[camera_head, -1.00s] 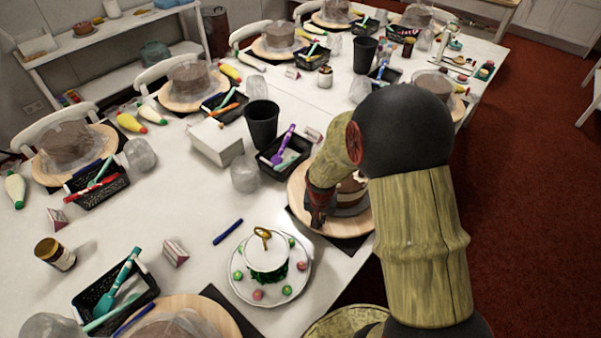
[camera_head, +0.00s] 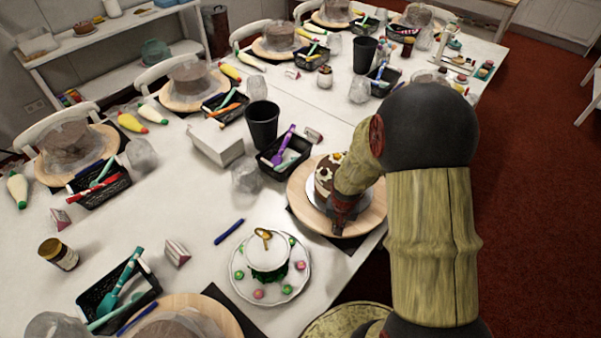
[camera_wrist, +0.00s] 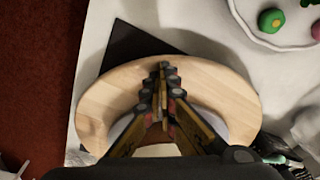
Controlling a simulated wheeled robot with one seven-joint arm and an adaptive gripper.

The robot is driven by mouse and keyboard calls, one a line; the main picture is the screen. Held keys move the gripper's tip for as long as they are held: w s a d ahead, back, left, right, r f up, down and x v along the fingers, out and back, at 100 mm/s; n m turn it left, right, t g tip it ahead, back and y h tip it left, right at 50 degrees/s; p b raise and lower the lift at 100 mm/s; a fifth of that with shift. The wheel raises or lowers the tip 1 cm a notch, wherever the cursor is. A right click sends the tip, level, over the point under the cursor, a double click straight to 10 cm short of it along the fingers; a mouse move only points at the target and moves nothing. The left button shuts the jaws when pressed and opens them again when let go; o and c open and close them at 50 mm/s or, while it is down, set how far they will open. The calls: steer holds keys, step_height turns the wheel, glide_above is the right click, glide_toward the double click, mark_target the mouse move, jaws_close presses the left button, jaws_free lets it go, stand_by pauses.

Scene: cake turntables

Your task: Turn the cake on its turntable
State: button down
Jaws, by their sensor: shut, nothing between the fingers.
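The cake (camera_head: 325,176) is brown with white and yellow decoration. It stands on a round wooden turntable (camera_head: 368,219) at the table's right edge, and my arm covers its right part in the head view. In the wrist view the turntable's bare wood (camera_wrist: 100,105) fills the middle, and the cake is mostly hidden behind my gripper. My gripper (camera_head: 338,228) is shut and empty. Its fingertips (camera_wrist: 163,68) are over the near part of the turntable, beside the cake. I cannot tell whether they touch the wood.
A white plate (camera_head: 240,283) with a cup and small round sweets stands left of the turntable. A black tray (camera_head: 270,165) with a purple tool and a black cup (camera_head: 262,124) stand behind it. A blue pen (camera_head: 229,231) lies nearby.

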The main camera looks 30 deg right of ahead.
mark_target(356, 228)
steer(key=shift+s+d+p, duration=0.3)
steer(key=shift+s+d, duration=0.15)
steer(key=shift+d, duration=0.5)
steer(key=shift+s+d+p, duration=0.25)
steer(key=shift+s+d, duration=0.15)
steer(key=shift+d, duration=0.6)
steer(key=shift+s+d+p, duration=0.3)
steer(key=shift+s+d, duration=0.15)
steer(key=shift+d, duration=0.5)
steer(key=shift+r+p, duration=1.05)
steer(key=shift+r, duration=0.35)
step_height(356, 228, up, 6)
steer(key=p, duration=0.4)
